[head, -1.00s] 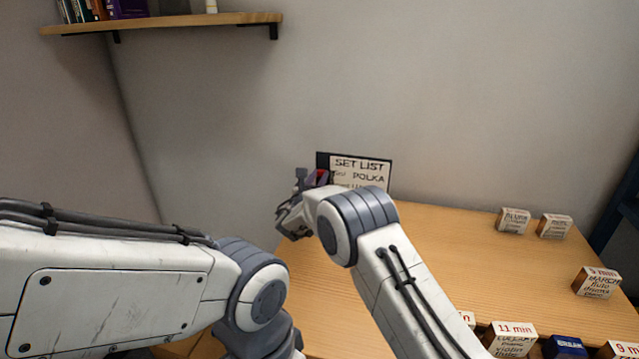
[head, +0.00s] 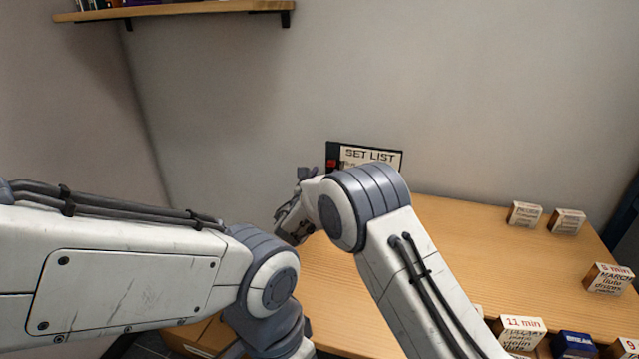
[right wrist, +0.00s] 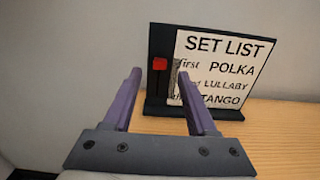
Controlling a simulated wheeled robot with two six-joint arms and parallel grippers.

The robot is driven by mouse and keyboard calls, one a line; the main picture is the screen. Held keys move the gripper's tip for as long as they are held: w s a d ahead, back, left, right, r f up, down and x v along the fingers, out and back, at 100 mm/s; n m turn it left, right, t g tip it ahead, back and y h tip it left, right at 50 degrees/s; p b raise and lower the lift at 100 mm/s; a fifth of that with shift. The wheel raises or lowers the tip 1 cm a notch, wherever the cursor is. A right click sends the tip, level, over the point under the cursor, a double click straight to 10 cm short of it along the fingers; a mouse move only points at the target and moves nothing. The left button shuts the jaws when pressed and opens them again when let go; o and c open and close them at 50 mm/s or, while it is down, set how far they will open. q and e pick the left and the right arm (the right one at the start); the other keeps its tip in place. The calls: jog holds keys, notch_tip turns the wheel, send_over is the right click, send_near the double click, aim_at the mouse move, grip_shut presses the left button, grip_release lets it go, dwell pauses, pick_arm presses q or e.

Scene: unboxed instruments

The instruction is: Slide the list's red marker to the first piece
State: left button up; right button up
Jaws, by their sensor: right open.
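The set list is a dark board (head: 400,151) with a white sheet (right wrist: 222,68) reading POLKA, LULLABY, TANGO from top to bottom. It stands at the back of the table. Its red marker (right wrist: 159,63) sits in a slot on the dark strip left of the sheet, level with the first line, POLKA. The marker also shows in the head view (head: 331,163). My right gripper (right wrist: 158,74) is open. Its two purple fingers flank the marker in the right wrist view, with the tips apart from it and a little nearer to me. My left gripper is out of view.
A shelf (head: 180,10) hangs on the wall above.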

jog(key=v, duration=0.4)
jog(key=shift+s+a, duration=0.1)
jog(key=shift+s, duration=0.25)
